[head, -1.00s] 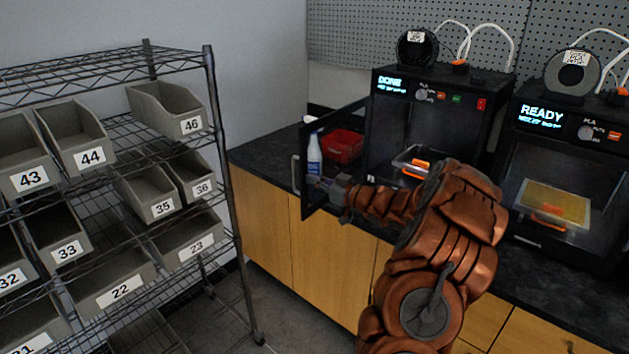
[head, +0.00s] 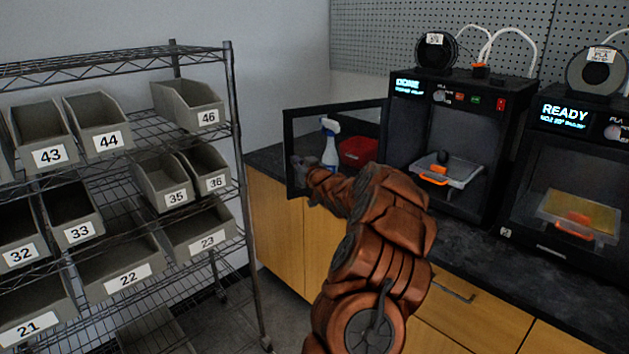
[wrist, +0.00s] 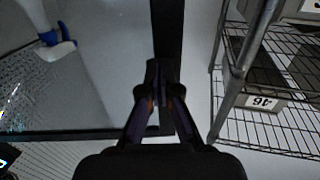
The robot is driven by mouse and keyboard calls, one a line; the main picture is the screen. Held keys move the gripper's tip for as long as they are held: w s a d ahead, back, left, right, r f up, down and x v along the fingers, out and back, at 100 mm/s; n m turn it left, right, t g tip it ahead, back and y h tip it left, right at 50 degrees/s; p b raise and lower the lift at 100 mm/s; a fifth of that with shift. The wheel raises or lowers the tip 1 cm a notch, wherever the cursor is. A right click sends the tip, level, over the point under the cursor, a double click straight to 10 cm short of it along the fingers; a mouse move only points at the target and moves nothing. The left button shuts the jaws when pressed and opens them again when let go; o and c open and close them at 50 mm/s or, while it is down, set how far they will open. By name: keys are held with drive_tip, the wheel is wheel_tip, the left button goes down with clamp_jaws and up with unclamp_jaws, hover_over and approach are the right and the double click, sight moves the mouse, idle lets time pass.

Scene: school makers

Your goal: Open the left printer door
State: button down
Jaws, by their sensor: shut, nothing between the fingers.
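The left printer (head: 402,110) has a display reading "DONE". Its dark-framed glass door (head: 340,104) stands wide open, swung out to the left. Inside the printer, a build plate (head: 462,172) with an orange tab carries a small dark object. My gripper (head: 300,165) is at the outer left edge of the door, with its fingers partly hidden by my arm in the head view. In the wrist view my gripper (wrist: 163,72) is shut and empty, its fingertips against or very close to the door's dark edge bar (wrist: 168,28); I cannot tell whether they touch.
A spray bottle (head: 330,143) and a red bin (head: 358,151) are on the counter, seen by the open door. A wire shelf (head: 232,130) with numbered grey bins stands at the left, near the door. The right printer (head: 520,160), reading "READY", is closed.

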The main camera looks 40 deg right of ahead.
drive_tip(key=shift+w+p, duration=0.45)
drive_tip(key=shift+w, duration=0.6)
drive_tip(key=shift+s+d, duration=0.1)
drive_tip(key=a+b+v, duration=0.2)
drive_tip(key=b+v, duration=0.2)
drive_tip(key=v, duration=0.9)
drive_tip(key=shift+a, duration=0.35)
drive_tip(key=shift+r, duration=0.1)
